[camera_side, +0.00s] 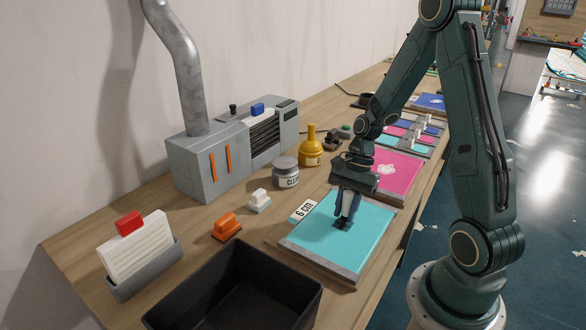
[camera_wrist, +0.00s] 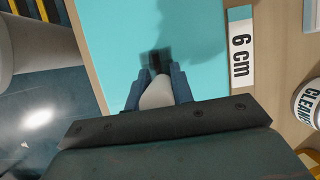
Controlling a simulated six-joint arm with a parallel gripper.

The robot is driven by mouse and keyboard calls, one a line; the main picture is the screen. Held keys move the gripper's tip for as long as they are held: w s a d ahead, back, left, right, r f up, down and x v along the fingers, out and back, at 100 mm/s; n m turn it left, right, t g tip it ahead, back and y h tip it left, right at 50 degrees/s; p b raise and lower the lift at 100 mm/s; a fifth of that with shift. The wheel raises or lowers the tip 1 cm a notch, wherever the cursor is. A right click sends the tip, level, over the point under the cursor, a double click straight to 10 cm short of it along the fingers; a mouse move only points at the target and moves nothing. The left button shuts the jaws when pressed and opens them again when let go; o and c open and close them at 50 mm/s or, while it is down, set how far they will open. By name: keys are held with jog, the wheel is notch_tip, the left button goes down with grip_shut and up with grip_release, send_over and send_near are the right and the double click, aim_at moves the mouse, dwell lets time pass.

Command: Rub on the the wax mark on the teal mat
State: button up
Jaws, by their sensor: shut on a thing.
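The teal mat (camera_side: 330,245) lies in a grey-edged frame on the bench, next to a "6 cm" label (camera_side: 303,211). It also fills much of the wrist view (camera_wrist: 110,45). My gripper (camera_side: 347,208) points down over the middle of the mat. In the wrist view its blue fingers (camera_wrist: 158,82) are shut on a whitish, rounded tool (camera_wrist: 157,95). A dark part at the tool's far end appears at or very near the mat surface; I cannot tell whether it touches. I cannot make out a wax mark; the tool and shadow cover part of the mat.
A black bin (camera_side: 235,290) stands in front. An orange-handled block (camera_side: 227,226), a white block (camera_side: 259,200), a cleaner jar (camera_side: 286,172) and a yellow bottle (camera_side: 311,148) stand left of the mat. A pink mat (camera_side: 395,172) lies behind. A grey machine (camera_side: 215,155) stands by the wall.

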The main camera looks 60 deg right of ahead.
jog(key=shift+d, duration=0.45)
jog(key=shift+a, duration=3.1)
notch_tip(320, 180, up, 8)
jog(key=shift+a, duration=0.15)
